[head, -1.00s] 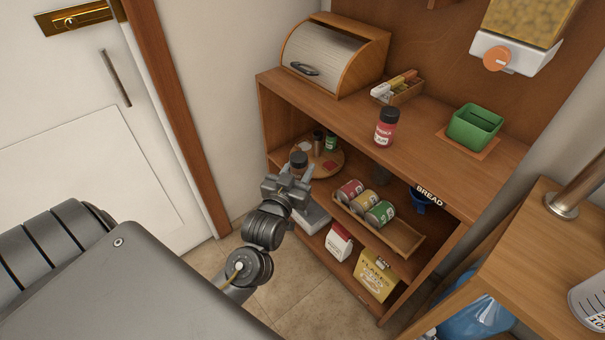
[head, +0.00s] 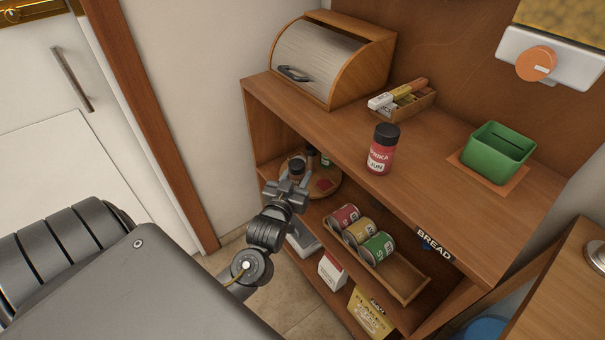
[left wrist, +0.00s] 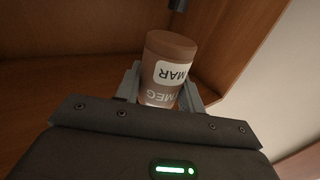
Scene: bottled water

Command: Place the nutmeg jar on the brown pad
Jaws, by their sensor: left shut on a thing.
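The nutmeg jar (head: 297,166), brown with a dark lid, is between the fingers of my left gripper (head: 292,180). In the left wrist view the jar (left wrist: 172,62) shows a white label, partly reading "MEG" upside down, with a grey finger at each side. In the head view my left gripper is at the left end of the shelf's upper compartment, in front of a round wooden tray (head: 331,184). A reddish pad (head: 323,185) lies on the tray; I cannot clearly make out a brown one. Gripper and jar hide part of the tray. My right gripper is not in view.
Other small jars (head: 313,158) stand on the tray behind the nutmeg jar. A tin rack (head: 405,283) is to the right. The shelf top (head: 440,170) above holds a red paprika jar (head: 382,150), a bread box (head: 320,62) and a green box (head: 495,155) on an orange-brown mat.

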